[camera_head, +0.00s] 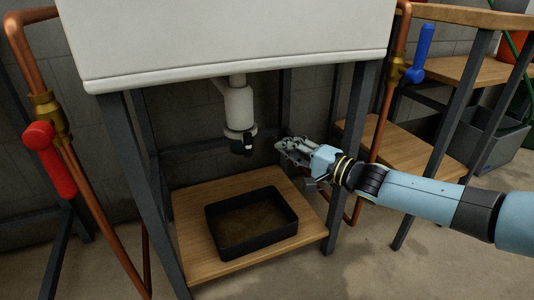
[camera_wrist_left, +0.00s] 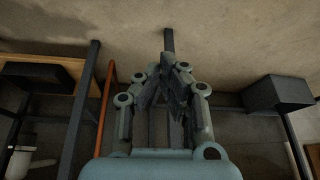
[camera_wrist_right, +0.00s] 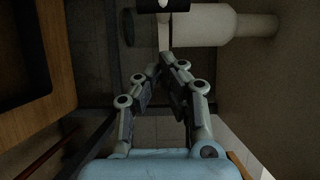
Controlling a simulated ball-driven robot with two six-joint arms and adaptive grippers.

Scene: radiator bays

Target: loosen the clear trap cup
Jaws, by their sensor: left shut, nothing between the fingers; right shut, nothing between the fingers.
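The white trap (camera_head: 239,108) hangs under the sink, and its lower end (camera_head: 241,141) is dark with a small pale spot. I cannot clearly make out a clear cup wall there. My right gripper (camera_head: 280,148) is shut and empty, just right of that lower end, with a small gap. In the right wrist view the white trap body (camera_wrist_right: 205,26) lies across the top, just beyond the fingertips of my right gripper (camera_wrist_right: 166,64). My left gripper (camera_wrist_left: 170,66) is shut and empty in its own wrist view, away from the trap. It is not in the head view.
A black tray (camera_head: 252,244) with brownish contents sits on the wooden shelf (camera_head: 197,250) below the trap. Dark sink legs (camera_head: 345,150) stand near my right wrist. Copper pipes carry a red-handled valve (camera_head: 50,160) at left and a blue-handled valve (camera_head: 421,52) at right.

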